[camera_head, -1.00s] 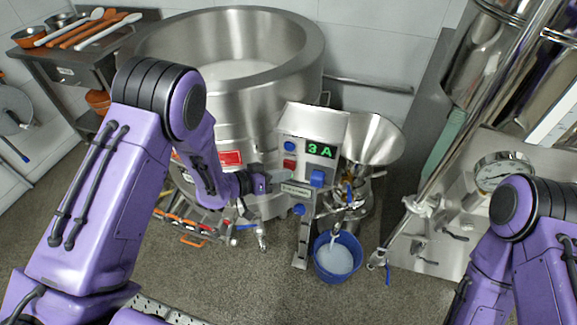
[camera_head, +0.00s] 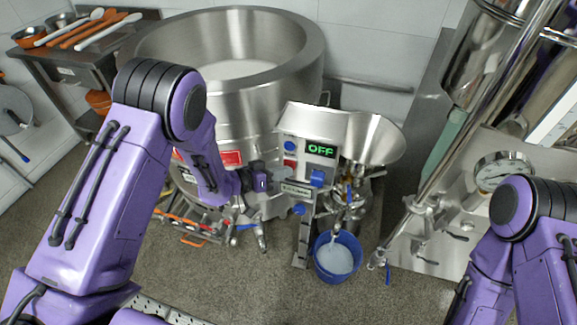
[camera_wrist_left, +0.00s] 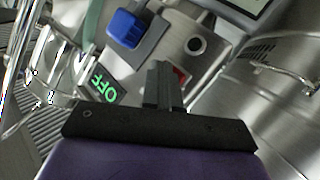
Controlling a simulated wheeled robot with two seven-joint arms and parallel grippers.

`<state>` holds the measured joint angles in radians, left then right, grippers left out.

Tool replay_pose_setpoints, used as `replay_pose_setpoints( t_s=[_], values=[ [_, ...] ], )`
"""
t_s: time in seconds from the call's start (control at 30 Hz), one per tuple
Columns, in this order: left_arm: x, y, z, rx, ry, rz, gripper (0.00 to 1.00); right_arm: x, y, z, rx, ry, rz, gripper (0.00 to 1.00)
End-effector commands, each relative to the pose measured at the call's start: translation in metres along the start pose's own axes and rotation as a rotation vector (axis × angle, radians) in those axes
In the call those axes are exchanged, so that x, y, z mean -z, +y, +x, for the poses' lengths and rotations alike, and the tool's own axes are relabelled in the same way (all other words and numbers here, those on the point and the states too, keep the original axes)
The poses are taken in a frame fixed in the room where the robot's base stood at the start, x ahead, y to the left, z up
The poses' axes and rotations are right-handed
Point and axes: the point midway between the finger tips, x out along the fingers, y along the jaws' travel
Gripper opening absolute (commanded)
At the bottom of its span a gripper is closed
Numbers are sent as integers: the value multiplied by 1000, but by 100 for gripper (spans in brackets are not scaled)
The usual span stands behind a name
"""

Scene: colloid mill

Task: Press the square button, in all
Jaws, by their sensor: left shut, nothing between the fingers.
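The control box (camera_head: 312,125) of the mill carries a green display (camera_head: 320,150) that reads OFF. A red square button (camera_head: 290,162) sits left of the display, below a round blue button (camera_head: 290,146). A blue knob (camera_head: 317,177) sits below the display. My left gripper (camera_head: 284,172) is shut and empty, with its fingertips at the panel just below the red button. In the left wrist view the closed fingers (camera_wrist_left: 160,68) partly cover the red button (camera_wrist_left: 181,76); I cannot tell whether they touch it. My right gripper is out of view.
A large steel vat (camera_head: 225,110) stands behind my left arm. A steel funnel (camera_head: 375,138) is right of the box. A blue bucket (camera_head: 322,268) with white liquid is on the floor below. A machine with a gauge (camera_head: 502,172) stands at the right.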

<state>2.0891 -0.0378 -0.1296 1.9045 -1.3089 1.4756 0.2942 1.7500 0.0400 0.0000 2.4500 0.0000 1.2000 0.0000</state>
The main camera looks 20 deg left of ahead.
Motion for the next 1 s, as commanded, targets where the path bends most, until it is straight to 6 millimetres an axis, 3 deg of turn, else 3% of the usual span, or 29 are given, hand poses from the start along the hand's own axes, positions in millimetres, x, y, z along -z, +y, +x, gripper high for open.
replay_pose_setpoints(
  t_s=[1.0],
  values=[
    [-8, 9, -12, 0, 1, 0, 0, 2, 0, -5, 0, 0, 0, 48]
  ],
)
